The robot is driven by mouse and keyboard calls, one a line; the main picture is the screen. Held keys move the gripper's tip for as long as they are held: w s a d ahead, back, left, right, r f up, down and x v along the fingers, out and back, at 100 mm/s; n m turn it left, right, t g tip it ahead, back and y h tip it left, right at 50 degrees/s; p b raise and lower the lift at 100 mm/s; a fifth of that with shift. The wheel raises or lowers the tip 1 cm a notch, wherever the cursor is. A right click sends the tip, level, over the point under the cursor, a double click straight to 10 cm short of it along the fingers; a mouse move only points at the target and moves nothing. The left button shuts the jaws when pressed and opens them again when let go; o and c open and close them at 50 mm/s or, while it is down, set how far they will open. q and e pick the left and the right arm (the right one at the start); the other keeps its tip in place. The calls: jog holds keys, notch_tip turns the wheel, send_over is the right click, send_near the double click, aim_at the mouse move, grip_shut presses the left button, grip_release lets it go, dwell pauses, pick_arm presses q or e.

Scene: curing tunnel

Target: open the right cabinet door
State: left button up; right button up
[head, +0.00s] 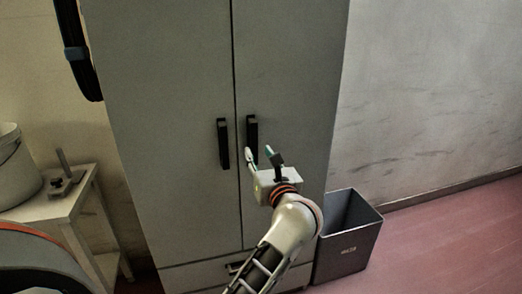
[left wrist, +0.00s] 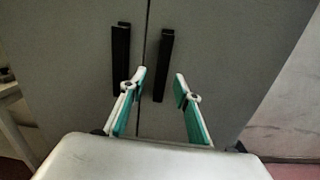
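The right cabinet door (head: 292,85) is shut flush beside the left door (head: 165,85), with a dark seam between them. Its black vertical handle (head: 252,135) sits close to the seam; the left door's handle (head: 223,143) is beside it. My left gripper (head: 262,155) is in front of the lower part of the right handle. In the left wrist view its two fingers (left wrist: 160,84) are spread, with the right door's handle (left wrist: 163,65) showing between and beyond them. I cannot tell whether a finger touches it. My right gripper is in neither view.
A dark grey bin (head: 348,240) stands on the floor at the cabinet's right side. A small side table (head: 60,208) with a white pot (head: 15,165) stands at the left. A drawer front (head: 200,277) lies below the doors. Floor at the right is clear.

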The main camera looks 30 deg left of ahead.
aim_at(255, 145)
pick_arm(q)
jog(key=shift+n, duration=0.3)
jog(key=shift+w+f+x, duration=0.1)
jog(key=shift+f+x, duration=0.05)
jog(key=shift+x, duration=1.15)
jog(key=shift+w+f+x, duration=0.1)
jog(key=shift+f+x, duration=0.05)
jog(key=shift+x, duration=1.2)
jog(key=shift+w+f+x, duration=0.1)
jog(key=shift+f+x, duration=0.05)
jog(key=shift+x, duration=1.15)
jog(key=shift+d, duration=0.15)
grip_shut()
